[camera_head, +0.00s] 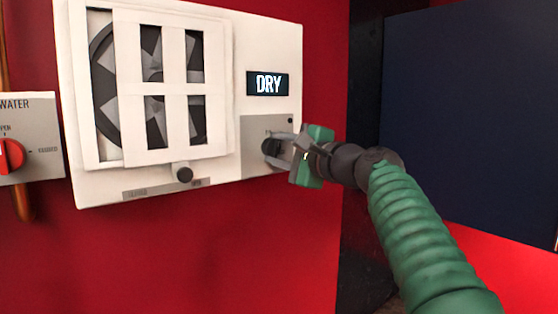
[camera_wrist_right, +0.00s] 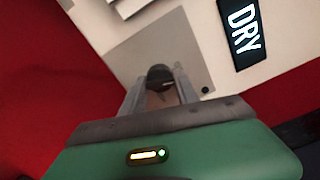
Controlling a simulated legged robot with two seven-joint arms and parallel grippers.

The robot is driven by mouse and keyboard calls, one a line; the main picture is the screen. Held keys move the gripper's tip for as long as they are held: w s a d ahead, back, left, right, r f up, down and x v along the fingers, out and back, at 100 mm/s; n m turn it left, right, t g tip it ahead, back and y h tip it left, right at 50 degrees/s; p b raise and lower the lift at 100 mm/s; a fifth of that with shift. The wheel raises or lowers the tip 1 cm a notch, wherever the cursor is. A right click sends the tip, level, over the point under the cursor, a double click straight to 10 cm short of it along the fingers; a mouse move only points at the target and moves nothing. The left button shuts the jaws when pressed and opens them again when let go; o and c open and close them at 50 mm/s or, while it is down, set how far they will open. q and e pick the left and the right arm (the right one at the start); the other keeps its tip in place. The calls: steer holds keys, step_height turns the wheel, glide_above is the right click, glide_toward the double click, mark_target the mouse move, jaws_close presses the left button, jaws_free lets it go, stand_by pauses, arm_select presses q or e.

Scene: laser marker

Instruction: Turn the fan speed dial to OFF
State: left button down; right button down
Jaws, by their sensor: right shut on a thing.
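The fan speed dial (camera_head: 270,147) is a small dark knob on a grey plate (camera_head: 255,130) at the lower right of the white fan panel. My right gripper (camera_head: 277,146) reaches it from the right, its two grey fingers shut on the dial. In the right wrist view, the dial (camera_wrist_right: 159,76) sits between the two fingertips (camera_wrist_right: 160,86). The fingers hide part of the dial and most of the plate's markings, so its setting cannot be read. My left gripper is not in view.
A grey WATER box (camera_head: 38,125) with a red knob (camera_head: 10,155) is at left. A dark blue panel (camera_head: 470,110) stands at right.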

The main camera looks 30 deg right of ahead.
steer(key=n+b, duration=0.1)
steer(key=n, duration=0.1)
steer(key=shift+f+n, duration=0.15)
steer(key=shift+n, duration=0.45)
steer(key=shift+w+a+f+b, duration=0.1)
steer(key=shift+f+b, duration=0.05)
steer(key=shift+b, duration=0.15)
steer(key=c, duration=1.3)
jaws_free()
steer(key=shift+c, duration=0.2)
steer(key=shift+o, duration=2.1)
steer(key=shift+a, duration=0.15)
